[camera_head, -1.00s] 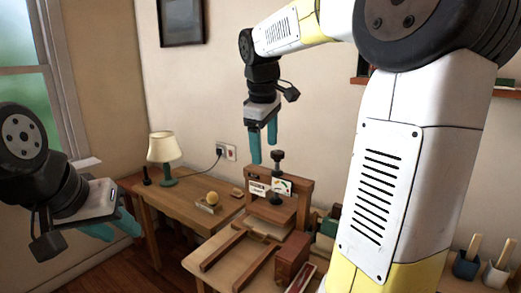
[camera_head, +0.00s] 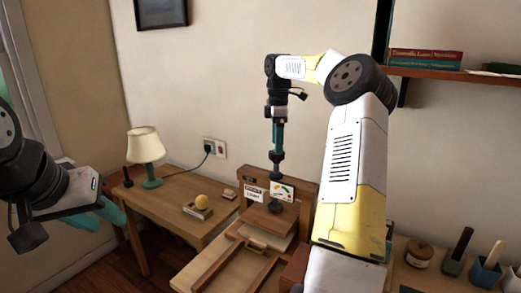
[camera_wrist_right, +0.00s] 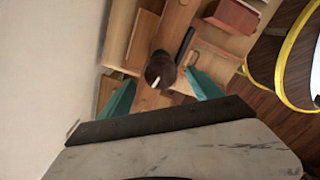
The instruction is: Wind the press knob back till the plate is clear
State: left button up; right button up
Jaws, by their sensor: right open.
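The wooden book press (camera_head: 305,195) stands on the table, with a dark knob (camera_head: 277,157) on top of its upright screw. The screw's dark foot (camera_head: 276,207) is down at the wooden plate (camera_head: 262,221); I cannot tell whether they are pressed tight. My right gripper (camera_head: 278,147) points straight down just above the knob, fingers apart. In the right wrist view the knob (camera_wrist_right: 160,70) appears between the two teal fingertips, with no clear contact. My left gripper (camera_head: 108,217) hangs empty at the left, its teal fingers apart, far from the press.
A shelf with books (camera_head: 425,60) is on the right wall. Cups (camera_head: 485,270) and a jar (camera_head: 419,253) stand at the lower right.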

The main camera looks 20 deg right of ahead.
aim_at(277, 157)
jog(key=shift+f, duration=1.65)
jog(key=shift+c, duration=0.4)
jog(key=c, duration=1.3)
jog(key=n, duration=0.5)
jog(key=shift+s+f+n, duration=0.1)
jog(key=shift+n, duration=2)
